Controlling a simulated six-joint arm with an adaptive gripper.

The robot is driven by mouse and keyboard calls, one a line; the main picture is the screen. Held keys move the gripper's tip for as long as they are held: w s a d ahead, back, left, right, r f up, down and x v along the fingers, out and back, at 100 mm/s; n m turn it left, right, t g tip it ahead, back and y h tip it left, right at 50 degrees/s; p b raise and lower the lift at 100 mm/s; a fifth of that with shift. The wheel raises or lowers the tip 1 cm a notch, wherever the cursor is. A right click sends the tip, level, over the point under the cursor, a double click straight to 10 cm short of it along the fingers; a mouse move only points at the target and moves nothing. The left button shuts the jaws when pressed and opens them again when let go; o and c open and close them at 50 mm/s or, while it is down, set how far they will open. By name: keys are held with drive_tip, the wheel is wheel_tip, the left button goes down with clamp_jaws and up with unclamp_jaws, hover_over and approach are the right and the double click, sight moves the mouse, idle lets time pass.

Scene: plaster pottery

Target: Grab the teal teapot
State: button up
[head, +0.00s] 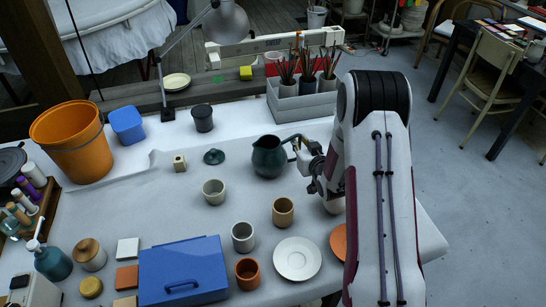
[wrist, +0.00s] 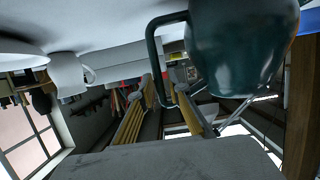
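The dark teal teapot (head: 268,158) stands upright on the grey cloth, its handle toward my gripper on the right. Its teal lid (head: 214,156) lies apart to the left. In the wrist view the teapot body (wrist: 235,45) fills the upper right, and its dark handle hangs in the middle. My gripper (wrist: 163,88) has its two yellowish fingers spread, with the handle between their tips and a gap showing. In the head view the gripper (head: 300,150) is at the handle, partly hidden by my arm.
A white cup (head: 333,206) is close under my arm; a cup also shows in the wrist view (wrist: 68,75). A tan cup (head: 283,212) and a cream cup (head: 214,192) stand in front. A grey planter with brushes (head: 300,107) is behind. A blue box (head: 183,268) is front left.

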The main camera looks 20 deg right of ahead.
clamp_jaws()
drive_tip(key=shift+r, duration=0.45)
idle(0.4)
drive_tip(key=shift+r, duration=4.65)
